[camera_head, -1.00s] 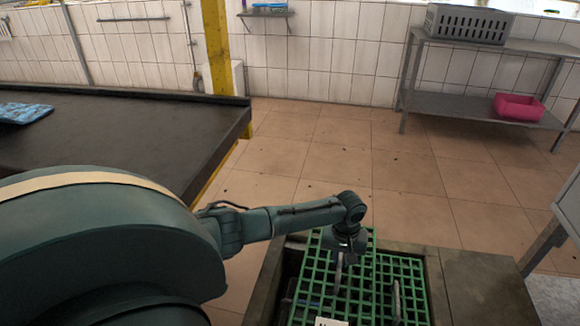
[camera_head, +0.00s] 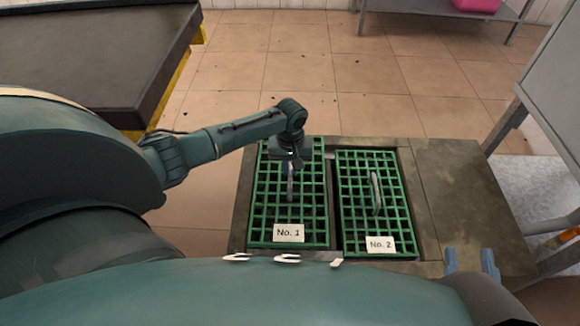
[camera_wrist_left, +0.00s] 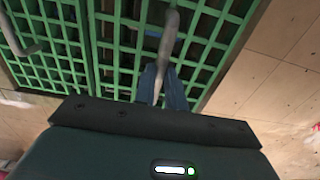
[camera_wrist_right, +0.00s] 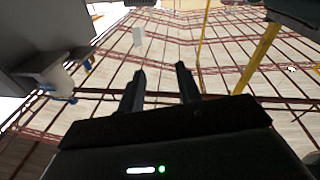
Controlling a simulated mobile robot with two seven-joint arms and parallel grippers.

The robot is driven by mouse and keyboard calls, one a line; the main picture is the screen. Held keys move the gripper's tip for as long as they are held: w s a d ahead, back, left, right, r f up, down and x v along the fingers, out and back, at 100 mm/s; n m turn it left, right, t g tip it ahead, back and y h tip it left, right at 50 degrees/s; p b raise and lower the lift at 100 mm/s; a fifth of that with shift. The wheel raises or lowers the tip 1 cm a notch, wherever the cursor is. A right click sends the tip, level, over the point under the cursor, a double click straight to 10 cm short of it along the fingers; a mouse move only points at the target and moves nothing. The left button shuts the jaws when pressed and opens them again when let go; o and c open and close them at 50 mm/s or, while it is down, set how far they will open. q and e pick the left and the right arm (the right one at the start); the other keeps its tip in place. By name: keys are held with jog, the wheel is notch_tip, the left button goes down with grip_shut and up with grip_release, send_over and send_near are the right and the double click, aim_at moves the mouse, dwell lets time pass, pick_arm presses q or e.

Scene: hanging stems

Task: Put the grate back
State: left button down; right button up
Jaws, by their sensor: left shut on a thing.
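The green grate No. 1 (camera_head: 265,205) lies over the left part of the pit opening, its label (camera_head: 289,233) at the near end. My left gripper (camera_head: 290,167) is shut on its grey handle, which also shows between the fingers in the left wrist view (camera_wrist_left: 168,40). I cannot tell whether the grate is fully seated or slightly raised. The green grate No. 2 (camera_head: 358,205) lies to the right, with its own handle (camera_head: 376,193) and label (camera_head: 380,245). My right gripper (camera_head: 471,261) is open and empty, and its spread fingers show in the right wrist view (camera_wrist_right: 160,85).
The stone surround (camera_head: 455,205) frames the opening. A dark gap (camera_head: 333,215) runs between the grates. A dark table (camera_head: 90,50) stands at the left, and a grey cabinet (camera_head: 550,90) at the right.

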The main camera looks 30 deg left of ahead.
pick_arm(q)
jog(key=shift+w+f+b, duration=0.15)
jog(key=shift+f+b, duration=0.35)
jog(key=shift+f, duration=0.1)
pick_arm(e)
jog(key=shift+a+y, duration=0.2)
jog(key=shift+y, duration=0.1)
pick_arm(q)
notch_tip(320, 180, down, 3)
jog(key=b, duration=0.3)
jog(key=shift+r, duration=0.2)
jog(key=shift+f+b, duration=0.6)
jog(key=shift+b, duration=0.25)
jog(key=shift+f, duration=0.1)
pick_arm(e)
jog(key=shift+w+a+r+t+y, duration=0.2)
jog(key=shift+a+r+t+y, duration=0.25)
jog(key=shift+y, duration=0.25)
jog(key=shift+d, duration=0.1)
pick_arm(q)
jog(key=shift+f, duration=0.35)
jog(key=shift+f, duration=0.2)
pick_arm(e)
jog(key=shift+f+m, duration=0.1)
jog(key=shift+m, duration=0.2)
